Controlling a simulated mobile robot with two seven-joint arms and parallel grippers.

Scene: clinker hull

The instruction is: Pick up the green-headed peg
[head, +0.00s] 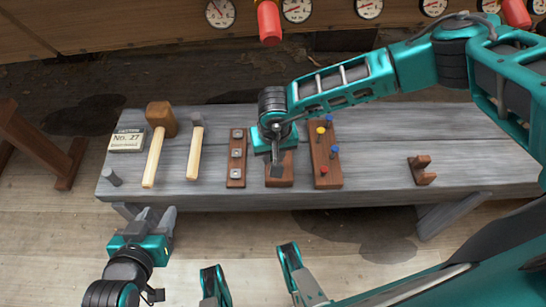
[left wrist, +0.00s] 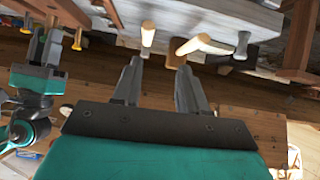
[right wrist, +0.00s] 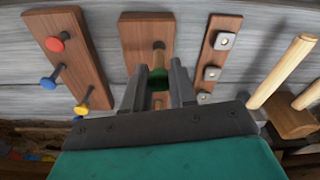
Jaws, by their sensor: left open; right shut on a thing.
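In the head view, my right gripper (head: 277,165) is over this block (head: 280,182) and hides the peg. My left gripper (head: 158,222) is open and empty in front of the bench's left end. It also shows in the left wrist view (left wrist: 160,72).
A grey bench (head: 380,170) carries a pegboard (head: 320,150) with red, blue and yellow pegs, right of the block. A strip with square nuts (head: 237,160), two mallets (head: 155,155) (head: 195,150) and a sign (head: 127,140) are left. A small brown bracket (head: 422,170) stands right.

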